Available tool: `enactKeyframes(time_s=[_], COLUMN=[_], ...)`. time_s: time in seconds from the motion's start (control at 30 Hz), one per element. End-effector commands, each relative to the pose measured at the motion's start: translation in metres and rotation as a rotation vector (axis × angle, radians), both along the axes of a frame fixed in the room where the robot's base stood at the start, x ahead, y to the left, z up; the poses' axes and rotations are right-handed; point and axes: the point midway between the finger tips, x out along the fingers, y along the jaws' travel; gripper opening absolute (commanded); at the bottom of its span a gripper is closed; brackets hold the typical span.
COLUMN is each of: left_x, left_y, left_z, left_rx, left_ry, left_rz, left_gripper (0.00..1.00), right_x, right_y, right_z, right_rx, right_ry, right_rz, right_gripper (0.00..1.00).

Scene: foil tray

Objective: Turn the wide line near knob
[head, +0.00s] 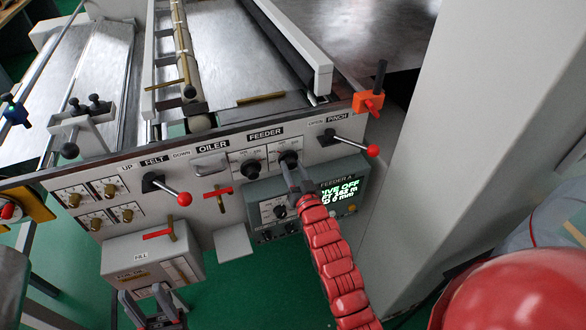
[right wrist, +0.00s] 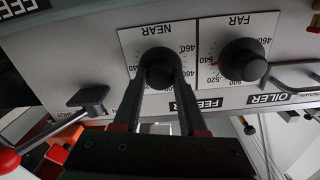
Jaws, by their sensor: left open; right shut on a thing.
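The near knob (right wrist: 159,62) is a round black knob on a white dial plate marked NEAR, upside down in the right wrist view. It also shows in the head view (head: 288,157) under the FEEDER label. My right gripper (right wrist: 161,76) is shut on this knob, one finger on each side; in the head view (head: 293,172) its fingers reach the panel. The fingers hide part of the dial. The far knob (right wrist: 243,60), on the plate marked FAR, stands beside it untouched; it is left of the near knob in the head view (head: 253,166). My left gripper (head: 151,308) is open and empty at the bottom.
A red-ball PINCH lever (head: 350,142) sticks out right of the knobs, and a red-ball FELT lever (head: 168,189) to the left. A grey display box (head: 265,190) reading FEEDER A sits below the knobs. A white box (head: 150,255) hangs above my left gripper.

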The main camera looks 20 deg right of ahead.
Motion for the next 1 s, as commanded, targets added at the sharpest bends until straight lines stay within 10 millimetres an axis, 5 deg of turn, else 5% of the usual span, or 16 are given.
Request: enactKeyframes(time_s=[1.0], left_x=[0.0], left_y=[0.0], left_z=[-0.057], left_rx=[0.0], left_ry=[0.0], left_rz=[0.0], left_gripper=[0.5], right_x=[0.0], right_y=[-0.002], right_z=[-0.002], right_rx=[0.726], right_ry=[0.025], right_rz=[-0.002], right_gripper=[0.0])
